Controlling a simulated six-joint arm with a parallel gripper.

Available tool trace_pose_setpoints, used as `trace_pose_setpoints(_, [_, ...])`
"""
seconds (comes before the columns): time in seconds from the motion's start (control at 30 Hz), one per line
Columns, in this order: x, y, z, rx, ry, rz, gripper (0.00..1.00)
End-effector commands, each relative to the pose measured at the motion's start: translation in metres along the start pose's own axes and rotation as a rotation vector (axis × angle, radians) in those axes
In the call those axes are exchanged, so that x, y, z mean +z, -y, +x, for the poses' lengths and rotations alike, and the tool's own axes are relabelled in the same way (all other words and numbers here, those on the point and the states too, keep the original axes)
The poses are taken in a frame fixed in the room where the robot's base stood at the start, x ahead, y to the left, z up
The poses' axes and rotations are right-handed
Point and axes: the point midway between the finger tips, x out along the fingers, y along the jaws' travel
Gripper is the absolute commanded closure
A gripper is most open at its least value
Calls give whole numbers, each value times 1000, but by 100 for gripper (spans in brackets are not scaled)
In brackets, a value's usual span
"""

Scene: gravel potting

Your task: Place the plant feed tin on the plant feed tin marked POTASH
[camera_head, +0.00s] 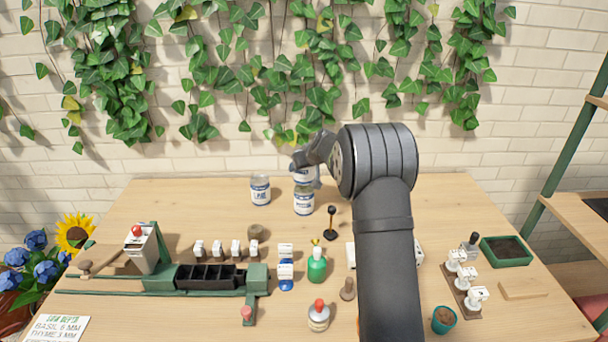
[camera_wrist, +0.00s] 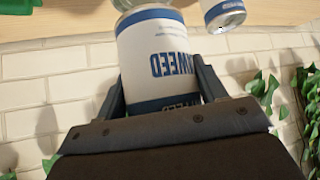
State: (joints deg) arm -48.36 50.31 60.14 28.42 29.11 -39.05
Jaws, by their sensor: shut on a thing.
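My gripper (camera_head: 311,165) is shut on a white plant feed tin with blue bands. In the wrist view the held tin (camera_wrist: 155,55) appears upside down, with a label ending in "WEED", between the two fingers. In the head view the held tin (camera_head: 304,179) is partly hidden by my gripper. It is directly above a second tin (camera_head: 304,201) that stands on the table; I cannot tell whether they touch. The lower tin's label is too small to read. A third tin (camera_head: 260,190) stands to the left; it also shows in the wrist view (camera_wrist: 226,16).
A black scoop-like tool (camera_head: 331,224) stands in front of the tins. A green bottle (camera_head: 317,264), a red-topped jar (camera_head: 318,316) and a planter rig (camera_head: 205,278) are further forward. The brick wall with ivy is close behind. The table's back left is clear.

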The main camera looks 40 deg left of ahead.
Motion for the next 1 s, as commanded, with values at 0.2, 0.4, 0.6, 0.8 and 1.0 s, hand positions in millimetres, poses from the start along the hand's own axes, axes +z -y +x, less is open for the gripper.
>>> trace_pose_setpoints(0.2, [22, 0, 22, 0, 1, 1, 69])
trace_pose_setpoints(0.4, [25, 0, 24, 1, -2, 0, 69])
trace_pose_setpoints(0.6, [27, 0, 26, 1, -1, 0, 69])
trace_pose_setpoints(0.8, [28, 0, 27, 0, 1, 0, 14])
trace_pose_setpoints(1.0, [28, 0, 27, 0, 0, 0, 14])
